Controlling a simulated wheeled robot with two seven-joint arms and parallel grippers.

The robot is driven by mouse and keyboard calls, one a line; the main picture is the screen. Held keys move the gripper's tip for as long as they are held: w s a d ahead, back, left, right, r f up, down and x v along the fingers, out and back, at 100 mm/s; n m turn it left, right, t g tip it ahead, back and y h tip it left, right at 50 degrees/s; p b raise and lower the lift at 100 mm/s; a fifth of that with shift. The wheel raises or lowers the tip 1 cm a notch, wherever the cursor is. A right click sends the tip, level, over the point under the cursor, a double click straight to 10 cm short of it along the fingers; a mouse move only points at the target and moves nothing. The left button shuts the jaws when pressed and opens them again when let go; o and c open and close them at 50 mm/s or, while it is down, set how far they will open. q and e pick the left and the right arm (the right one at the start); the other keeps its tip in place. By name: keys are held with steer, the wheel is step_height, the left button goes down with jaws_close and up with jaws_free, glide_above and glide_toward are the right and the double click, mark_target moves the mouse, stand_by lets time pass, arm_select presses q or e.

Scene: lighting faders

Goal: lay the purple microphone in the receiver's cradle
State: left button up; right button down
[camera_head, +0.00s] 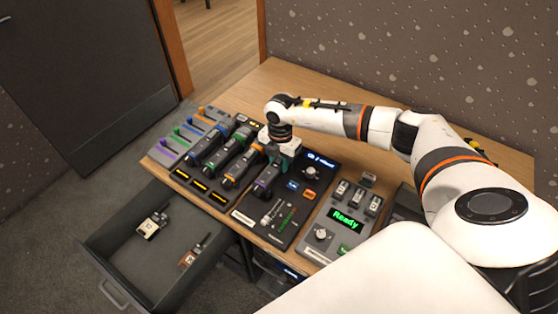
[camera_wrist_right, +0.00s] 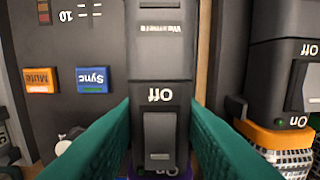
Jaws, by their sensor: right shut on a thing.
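The purple microphone (camera_head: 265,182) is a dark handset with a purple band at its lower end. My right gripper (camera_head: 283,151) is shut on its body. In the right wrist view the teal fingers sit on both sides of the microphone's Off/On switch (camera_wrist_right: 159,135), with a bit of purple below it. The receiver (camera_head: 284,231) is a black panel with a blue display and Mute and Sync buttons (camera_wrist_right: 92,79). The microphone lies lengthwise over the receiver's left part. I cannot tell whether it touches the cradle, which is hidden beneath it. My left gripper is out of view.
Blue, green and orange-banded microphones (camera_head: 237,168) lie in a black rack just left. Colored faders (camera_head: 187,133) stand beyond them. A grey unit reading "Ready" (camera_head: 345,220) is at right. An open drawer (camera_head: 115,240) holds two small devices. The desk behind is clear.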

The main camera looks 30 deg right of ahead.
steer(key=shift+f, duration=0.4)
stand_by(0.4)
steer(key=c, duration=0.9)
jaws_free()
steer(key=c, duration=0.4)
steer(key=shift+r+p, duration=2.45)
steer(key=shift+r, duration=0.6)
steer(key=shift+f, duration=0.1)
